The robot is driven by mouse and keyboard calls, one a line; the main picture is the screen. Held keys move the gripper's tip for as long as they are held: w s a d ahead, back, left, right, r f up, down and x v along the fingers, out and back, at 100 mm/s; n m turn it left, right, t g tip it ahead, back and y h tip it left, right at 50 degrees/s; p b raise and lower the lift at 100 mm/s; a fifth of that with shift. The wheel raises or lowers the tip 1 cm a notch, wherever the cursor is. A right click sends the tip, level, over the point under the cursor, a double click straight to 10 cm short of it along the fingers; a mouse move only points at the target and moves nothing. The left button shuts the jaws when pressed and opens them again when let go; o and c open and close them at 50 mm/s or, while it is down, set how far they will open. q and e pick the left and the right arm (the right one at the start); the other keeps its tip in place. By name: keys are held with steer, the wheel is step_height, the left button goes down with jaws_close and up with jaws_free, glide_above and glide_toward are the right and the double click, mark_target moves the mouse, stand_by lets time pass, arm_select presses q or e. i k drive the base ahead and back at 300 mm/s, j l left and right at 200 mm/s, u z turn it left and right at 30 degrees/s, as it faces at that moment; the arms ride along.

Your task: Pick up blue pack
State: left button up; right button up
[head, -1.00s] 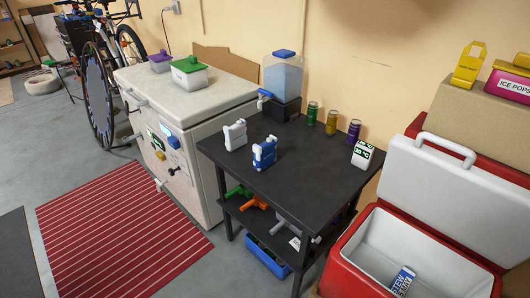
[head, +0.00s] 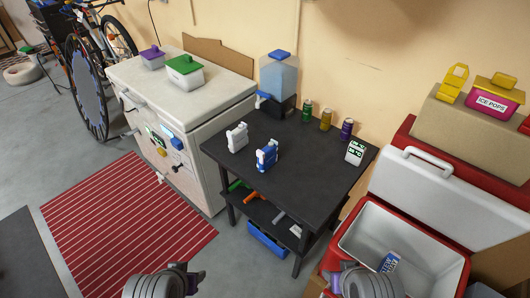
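The blue pack (head: 267,156), blue with white parts, stands upright on the black table (head: 305,177) near its front left. A similar white pack (head: 237,138) stands just behind it to the left, with a small gap between them. My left gripper (head: 190,277) shows only in part at the bottom edge, well below and left of the blue pack. My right gripper (head: 334,281) shows only in part at the bottom, in front of the red cooler. Both are apart from the pack, and their fingers are too cut off to read.
A water dispenser (head: 279,78), several cans and a white display box (head: 355,152) stand on the table. An open red cooler (head: 452,268) holding a blue-white can (head: 389,262) is at right. A white chest (head: 190,115) stands at left. Floor by the red mat (head: 125,230) is clear.

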mark_target(267, 157)
steer(key=i+j+z, duration=0.15)
steer(key=j, duration=0.3)
steer(key=i+j+z, duration=0.15)
steer(key=j, duration=0.35)
steer(key=i+j+z, duration=0.15)
steer(key=i+j, duration=0.15)
steer(key=j, duration=0.2)
steer(key=i+j+z, duration=0.15)
steer(key=j, duration=0.35)
steer(key=i+j+z, duration=0.15)
steer(key=j, duration=0.4)
steer(key=j+z, duration=0.2)
steer(key=j, duration=0.3)
